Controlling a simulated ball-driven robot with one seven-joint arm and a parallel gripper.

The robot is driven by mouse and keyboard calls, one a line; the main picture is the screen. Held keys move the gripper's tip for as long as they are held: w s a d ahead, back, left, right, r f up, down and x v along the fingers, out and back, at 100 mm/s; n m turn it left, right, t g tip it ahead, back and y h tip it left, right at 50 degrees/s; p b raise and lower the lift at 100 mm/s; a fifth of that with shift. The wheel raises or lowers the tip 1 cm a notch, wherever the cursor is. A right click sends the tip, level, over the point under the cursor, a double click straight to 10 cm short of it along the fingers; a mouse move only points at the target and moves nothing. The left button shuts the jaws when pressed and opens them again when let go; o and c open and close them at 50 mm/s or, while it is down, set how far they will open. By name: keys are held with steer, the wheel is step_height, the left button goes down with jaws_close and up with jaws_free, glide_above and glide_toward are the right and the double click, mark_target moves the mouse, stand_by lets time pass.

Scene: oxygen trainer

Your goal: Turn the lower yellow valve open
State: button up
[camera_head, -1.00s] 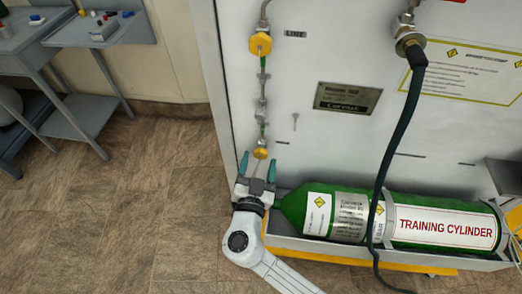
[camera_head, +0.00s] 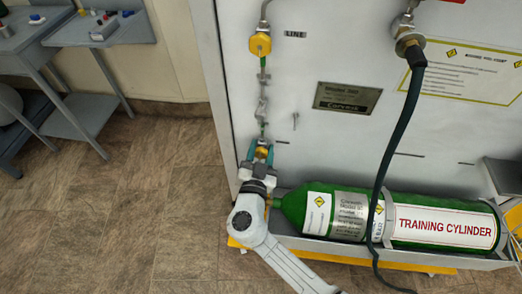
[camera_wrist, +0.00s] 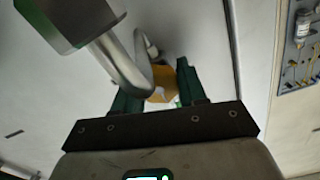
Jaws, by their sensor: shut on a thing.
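The lower yellow valve (camera_head: 262,152) is on the pipe at the lower left of the white panel. My gripper (camera_head: 258,156) is at it, with its teal fingers on either side, shut on the valve. In the wrist view the yellow valve (camera_wrist: 163,84) shows between the dark green fingers of my gripper (camera_wrist: 157,85), partly hidden behind a bent metal pipe. The upper yellow valve (camera_head: 260,44) sits higher on the same pipe line.
A green training cylinder (camera_head: 445,226) lies in a tray to the right of my gripper. A black hose (camera_head: 396,130) hangs down the panel in front of it. Grey side tables (camera_head: 95,32) stand at the far left. The brown floor (camera_head: 120,220) to the left is clear.

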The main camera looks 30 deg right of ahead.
steer(key=c, duration=0.4)
steer(key=shift+f+n+b, duration=0.2)
steer(key=shift+n+b, duration=0.5)
steer(key=shift+b, duration=0.4)
steer(key=shift+c, duration=0.2)
steer(key=shift+r+n+b, duration=0.2)
steer(key=shift+n+b, duration=0.85)
steer(key=shift+n, duration=0.65)
steer(key=o, duration=1.1)
steer(key=shift+c, duration=0.2)
steer(key=shift+s+a, duration=0.1)
steer(key=shift+a, duration=0.05)
steer(key=v, duration=1)
steer(key=shift+s+a, duration=0.15)
steer(key=shift+s, duration=0.05)
